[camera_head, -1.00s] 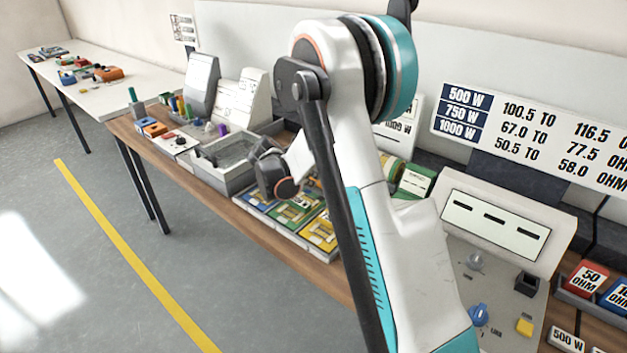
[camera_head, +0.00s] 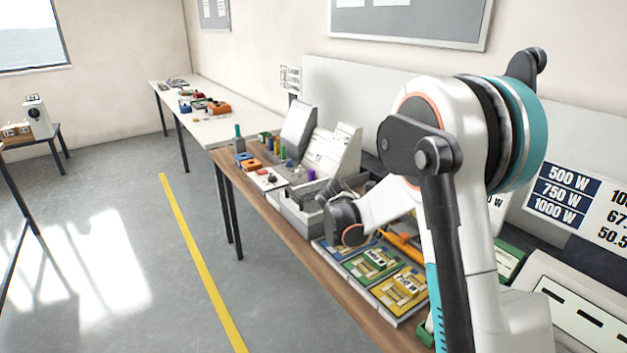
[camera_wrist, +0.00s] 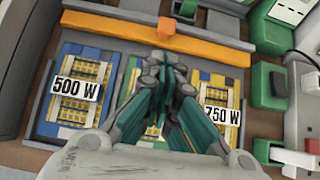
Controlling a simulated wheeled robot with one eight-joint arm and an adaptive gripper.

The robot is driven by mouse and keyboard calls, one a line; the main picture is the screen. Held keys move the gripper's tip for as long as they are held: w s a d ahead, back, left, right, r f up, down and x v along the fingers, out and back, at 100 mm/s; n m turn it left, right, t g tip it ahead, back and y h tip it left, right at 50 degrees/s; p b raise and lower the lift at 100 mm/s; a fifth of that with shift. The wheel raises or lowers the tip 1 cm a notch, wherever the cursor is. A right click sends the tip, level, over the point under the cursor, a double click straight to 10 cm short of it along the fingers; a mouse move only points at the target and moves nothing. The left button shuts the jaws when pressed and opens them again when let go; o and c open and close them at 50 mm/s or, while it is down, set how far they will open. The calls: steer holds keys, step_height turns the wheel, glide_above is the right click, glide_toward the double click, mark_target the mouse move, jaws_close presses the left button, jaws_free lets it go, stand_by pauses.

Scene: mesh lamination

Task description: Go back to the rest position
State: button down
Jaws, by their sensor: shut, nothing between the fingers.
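My gripper (camera_wrist: 165,75) shows in the wrist view with its dark green fingers together and nothing between them. It hangs above a row of panels. A blue panel labelled 500 W (camera_wrist: 72,95) is at its left and a panel labelled 750 W (camera_wrist: 220,95) at its right. The panel between them is mostly hidden by the fingers. In the head view my arm reaches over the workbench (camera_head: 285,238), bent at the elbow.
An orange bar (camera_wrist: 160,42) spans the panels' far side. In the head view, a grey bin (camera_head: 305,220) and grey stands lie beyond the panels. A white table (camera_head: 205,128) stands farther back. The floor left of the yellow line (camera_head: 200,265) is largely open.

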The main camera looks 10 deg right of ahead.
steer(key=s+a+r+m+t+y, duration=0.1)
steer(key=s+a+r+m+y, duration=0.1)
steer(key=s+a+r+m, duration=0.35)
steer(key=s+a+r+m+t+y, duration=0.1)
steer(key=s+a+r+m+y, duration=0.15)
steer(key=s+r+m, duration=0.4)
steer(key=s+a+m+t+y, duration=0.1)
steer(key=s+a+m, duration=0.4)
steer(key=s, duration=0.5)
steer(key=s+a+m+t+y, duration=0.1)
steer(key=s+a+m+y, duration=0.2)
steer(key=s, duration=0.7)
steer(key=shift+s+a+r+m, duration=0.2)
steer(key=shift+a+m, duration=0.75)
steer(key=shift+m, duration=0.05)
